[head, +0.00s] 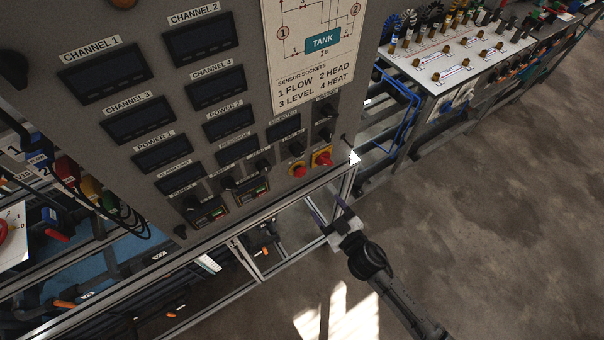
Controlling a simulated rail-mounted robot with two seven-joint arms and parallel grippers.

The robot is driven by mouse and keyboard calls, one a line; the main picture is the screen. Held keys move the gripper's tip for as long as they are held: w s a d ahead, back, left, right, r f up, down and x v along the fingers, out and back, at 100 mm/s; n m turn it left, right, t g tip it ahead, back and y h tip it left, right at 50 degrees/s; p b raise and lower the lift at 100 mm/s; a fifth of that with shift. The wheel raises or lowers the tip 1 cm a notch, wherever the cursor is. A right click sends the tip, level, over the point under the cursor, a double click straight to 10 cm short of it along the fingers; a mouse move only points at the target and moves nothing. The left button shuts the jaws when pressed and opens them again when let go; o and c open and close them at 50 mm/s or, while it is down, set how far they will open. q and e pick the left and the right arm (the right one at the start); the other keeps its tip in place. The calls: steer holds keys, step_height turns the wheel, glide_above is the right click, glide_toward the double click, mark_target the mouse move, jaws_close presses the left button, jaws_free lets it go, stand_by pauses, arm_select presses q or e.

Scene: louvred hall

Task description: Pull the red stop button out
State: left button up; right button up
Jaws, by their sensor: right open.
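Two red controls sit side by side at the lower right of the grey control panel (232,58). One is a round red button (298,172), with a little yellow at its edge. The other is a red knob on a yellow plate (322,157), just up and right of it. Which of them is the stop button I cannot tell for sure from their labels, but the round one looks like a push button. My right gripper (327,209) is open and empty, below and right of both controls, apart from them, near the panel frame's lower corner. My left gripper is out of view.
The metal frame rail (205,242) runs under the panel. Black knobs (326,135) and small dark switches surround the red controls. A bench with a white top (460,55) stands at upper right. Cables (110,205) hang at left. The floor at right is clear.

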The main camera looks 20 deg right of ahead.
mark_target(302, 175)
steer(key=x, duration=1.3)
steer(key=shift+w, duration=0.1)
steer(key=shift+c, duration=0.5)
